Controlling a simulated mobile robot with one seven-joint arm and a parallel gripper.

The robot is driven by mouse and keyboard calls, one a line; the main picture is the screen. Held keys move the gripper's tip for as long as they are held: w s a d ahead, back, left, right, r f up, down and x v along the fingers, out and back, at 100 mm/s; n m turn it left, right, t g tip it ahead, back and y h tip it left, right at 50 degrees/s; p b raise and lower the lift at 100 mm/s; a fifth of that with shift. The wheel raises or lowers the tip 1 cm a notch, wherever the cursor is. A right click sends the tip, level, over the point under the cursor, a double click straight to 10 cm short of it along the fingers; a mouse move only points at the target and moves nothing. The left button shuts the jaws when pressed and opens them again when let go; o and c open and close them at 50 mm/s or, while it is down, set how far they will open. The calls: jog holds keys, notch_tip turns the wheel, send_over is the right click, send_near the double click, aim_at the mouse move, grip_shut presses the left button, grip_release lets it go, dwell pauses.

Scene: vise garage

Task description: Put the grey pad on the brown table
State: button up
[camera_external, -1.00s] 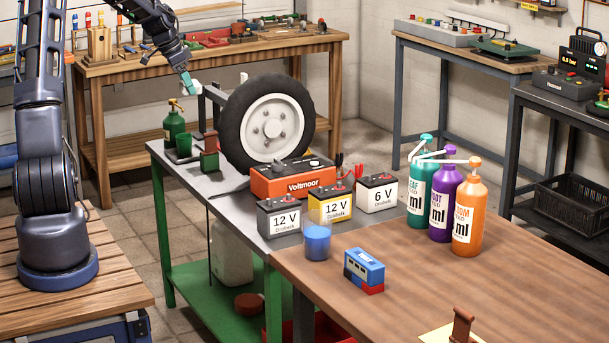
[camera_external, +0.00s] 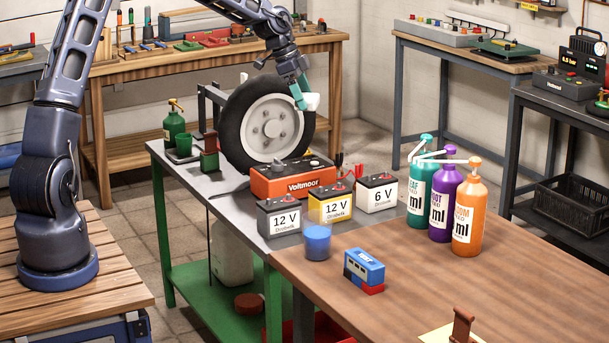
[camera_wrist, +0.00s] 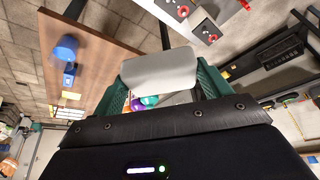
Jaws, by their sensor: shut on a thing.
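My gripper (camera_external: 304,98) is shut on the grey pad (camera_external: 312,102), a small pale block. It is in the air in front of the upper right of the wheel in the external view. In the wrist view the pad (camera_wrist: 160,70) shows as a pale grey piece between the two green fingers. The brown table (camera_external: 440,265) is at the lower right of the external view, apart from the gripper. It also shows at the upper left of the wrist view (camera_wrist: 105,38).
On the brown table stand a blue cup (camera_external: 317,243), a blue and red box (camera_external: 364,271) and three pump bottles (camera_external: 440,205). The grey bench holds the wheel (camera_external: 265,128), an orange charger (camera_external: 292,180) and three batteries (camera_external: 330,205). The brown table's middle right is clear.

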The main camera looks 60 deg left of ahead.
jog(key=w+d+m, duration=0.3)
jog(key=d, duration=1.4)
jog(key=m+g+h, duration=0.1)
jog(key=m+g, duration=0.3)
jog(key=m, duration=0.3)
send_over(434, 327)
jog(key=a, duration=0.2)
jog(key=f, duration=2)
jog(key=shift+d, duration=0.2)
jog(key=shift+h, duration=0.3)
jog(key=shift+f, duration=2.7)
jog(key=shift+f, duration=0.1)
jog(key=o, duration=0.9)
jog(key=shift+o, duration=0.3)
